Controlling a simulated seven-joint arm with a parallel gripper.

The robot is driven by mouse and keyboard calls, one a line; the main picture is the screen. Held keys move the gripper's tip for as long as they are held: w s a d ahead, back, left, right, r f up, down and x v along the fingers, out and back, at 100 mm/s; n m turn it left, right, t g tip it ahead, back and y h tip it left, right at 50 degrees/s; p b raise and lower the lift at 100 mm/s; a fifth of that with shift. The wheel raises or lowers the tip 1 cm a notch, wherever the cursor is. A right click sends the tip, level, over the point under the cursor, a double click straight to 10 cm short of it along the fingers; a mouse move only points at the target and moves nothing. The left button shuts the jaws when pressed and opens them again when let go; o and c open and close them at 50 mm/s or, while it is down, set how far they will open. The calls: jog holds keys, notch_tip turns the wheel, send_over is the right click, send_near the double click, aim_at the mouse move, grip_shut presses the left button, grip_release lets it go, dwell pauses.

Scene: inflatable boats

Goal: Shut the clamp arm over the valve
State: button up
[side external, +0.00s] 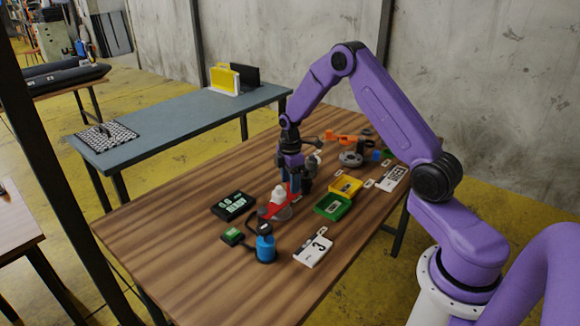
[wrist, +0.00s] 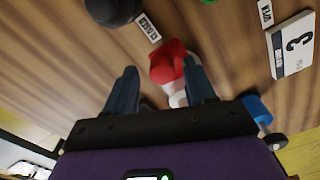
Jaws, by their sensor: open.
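A red clamp piece (side external: 283,209) stands near the middle of the wooden table, with a white valve-like part (side external: 278,196) beside it. My gripper (side external: 295,190) points down right at the red piece. In the wrist view, my gripper (wrist: 160,68) has its two blue-grey fingers apart, with the red clamp piece (wrist: 172,60) at the tips, between them or just beyond. The white part (wrist: 178,97) shows partly between the fingers. Whether a finger touches the red piece, and how far the clamp arm is tilted, I cannot tell.
A blue pump-like bottle (side external: 265,245) and a white card marked 3 (side external: 314,248) are at the front. Green (side external: 333,207) and yellow (side external: 346,186) trays lie to the right, a black case (side external: 233,206) to the left. An orange tool (side external: 343,138) lies behind. The table's left end is clear.

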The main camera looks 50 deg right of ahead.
notch_tip(320, 180, up, 17)
dwell(0.5)
jog(key=shift+r, duration=0.1)
jog(key=s+a+r, duration=0.2)
jog(key=s+a, duration=1.3)
jog(key=a, duration=0.3)
jog(key=s+f, duration=0.1)
jog(key=s, duration=2)
jog(key=shift+a+f, duration=0.35)
jog(key=shift+a, duration=0.05)
